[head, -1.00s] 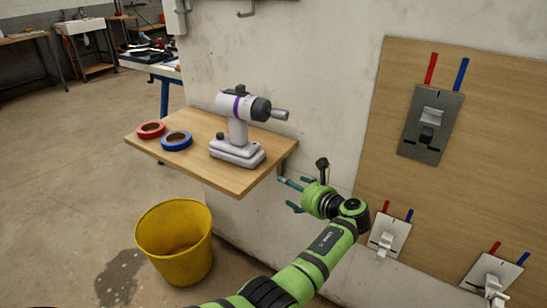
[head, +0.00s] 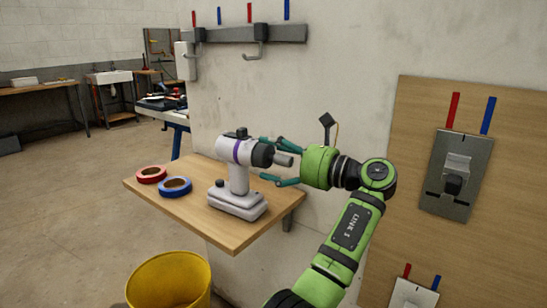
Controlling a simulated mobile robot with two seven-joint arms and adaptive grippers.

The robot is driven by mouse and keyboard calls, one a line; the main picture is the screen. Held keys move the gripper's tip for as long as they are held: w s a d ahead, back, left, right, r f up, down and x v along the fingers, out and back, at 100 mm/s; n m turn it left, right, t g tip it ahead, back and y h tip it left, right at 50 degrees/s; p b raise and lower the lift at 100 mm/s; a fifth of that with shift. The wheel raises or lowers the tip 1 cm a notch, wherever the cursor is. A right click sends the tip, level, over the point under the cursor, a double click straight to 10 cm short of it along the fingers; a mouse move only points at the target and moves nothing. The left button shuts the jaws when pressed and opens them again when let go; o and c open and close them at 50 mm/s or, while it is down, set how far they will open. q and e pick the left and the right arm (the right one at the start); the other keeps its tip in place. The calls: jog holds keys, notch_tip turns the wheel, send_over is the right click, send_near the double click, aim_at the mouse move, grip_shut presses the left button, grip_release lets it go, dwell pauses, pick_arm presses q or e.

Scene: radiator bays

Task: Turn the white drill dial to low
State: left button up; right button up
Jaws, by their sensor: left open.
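The white drill (head: 239,176) stands upright on its wide base on a wooden shelf (head: 215,240). It has a purple ring (head: 236,150), a dark collar (head: 262,153) and a grey chuck (head: 284,160) pointing right. My left gripper (head: 265,158) is open and empty at the drill's chuck end, with one finger above and one below the chuck in the picture. Contact is not clear. My right gripper is not in view.
A red tape roll (head: 151,174) and a blue tape roll (head: 175,187) lie on the shelf left of the drill. A yellow bucket (head: 168,283) stands below. A wooden panel (head: 400,180) with a grey switch plate (head: 457,176) is at right. A hook rail (head: 245,34) is above.

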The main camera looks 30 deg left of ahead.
pick_arm(q)
jog(key=shift+a, duration=0.25)
jog(key=shift+c, duration=0.5)
jog(key=c, duration=1.1)
jog(key=shift+o, duration=0.2)
jog(key=shift+r, duration=0.1)
